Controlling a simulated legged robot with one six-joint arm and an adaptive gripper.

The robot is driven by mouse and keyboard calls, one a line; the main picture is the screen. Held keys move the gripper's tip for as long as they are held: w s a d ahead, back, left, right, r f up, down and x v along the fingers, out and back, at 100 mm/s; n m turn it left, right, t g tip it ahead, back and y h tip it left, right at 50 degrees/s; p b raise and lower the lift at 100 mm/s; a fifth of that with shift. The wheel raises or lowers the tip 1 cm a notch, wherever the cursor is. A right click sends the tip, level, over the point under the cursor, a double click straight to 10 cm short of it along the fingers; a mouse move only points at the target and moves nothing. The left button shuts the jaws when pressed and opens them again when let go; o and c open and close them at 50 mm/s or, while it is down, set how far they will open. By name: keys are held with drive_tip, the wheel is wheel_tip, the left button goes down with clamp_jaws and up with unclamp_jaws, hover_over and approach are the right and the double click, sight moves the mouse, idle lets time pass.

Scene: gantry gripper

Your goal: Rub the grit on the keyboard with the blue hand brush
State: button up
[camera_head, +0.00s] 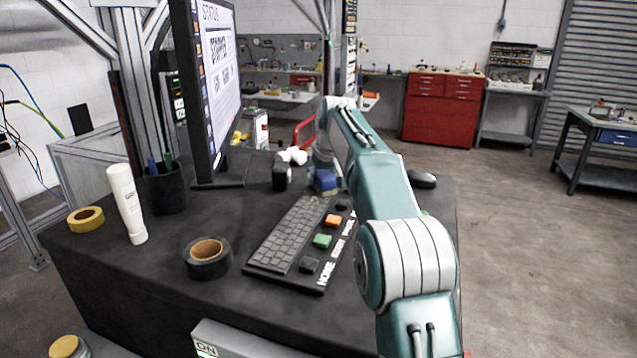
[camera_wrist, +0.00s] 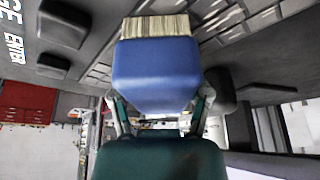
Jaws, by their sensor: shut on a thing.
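The dark keyboard (camera_head: 287,235) lies on the black desk, with large orange, green and black keys along its right side. Its keys also fill the top of the wrist view (camera_wrist: 100,42). My gripper (camera_wrist: 160,105) is shut on the blue hand brush (camera_wrist: 155,68). The brush's pale bristles (camera_wrist: 155,25) face the keyboard's far end; I cannot tell whether they touch the keys. In the head view the blue brush (camera_head: 325,181) shows small and partly hidden by my arm. I cannot make out the grit in either view.
A monitor (camera_head: 207,85) stands behind the keyboard to the left. A mouse (camera_head: 422,180) sits right of my arm.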

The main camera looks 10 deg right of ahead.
sight(302, 208)
drive_tip(key=shift+w+d, duration=0.45)
drive_tip(key=shift+w, duration=0.2)
drive_tip(key=shift+w+d, duration=0.45)
drive_tip(key=shift+w, duration=0.2)
drive_tip(key=shift+s+a+f, duration=0.1)
drive_tip(key=shift+s+a, duration=0.4)
drive_tip(key=shift+s, duration=0.25)
drive_tip(key=shift+s+a+f, duration=0.1)
drive_tip(key=shift+s+a, duration=0.35)
drive_tip(key=shift+s, duration=0.25)
drive_tip(key=shift+s+a+r, duration=0.1)
drive_tip(key=shift+s+a, duration=0.5)
drive_tip(key=shift+s, duration=0.25)
drive_tip(key=shift+s+a+r, duration=0.1)
drive_tip(key=shift+s+a, duration=0.45)
drive_tip(key=shift+s, duration=0.3)
drive_tip(key=shift+s+a+r, duration=0.1)
drive_tip(key=shift+s+a, duration=0.5)
drive_tip(key=shift+s, duration=0.25)
drive_tip(key=shift+s+a+f, duration=0.1)
drive_tip(key=shift+s+a, duration=0.5)
drive_tip(key=shift+s, duration=0.3)
drive_tip(key=shift+s+a+f, duration=0.1)
drive_tip(key=shift+s+a, duration=0.5)
drive_tip(key=shift+s, duration=0.3)
drive_tip(key=shift+r, duration=3.05)
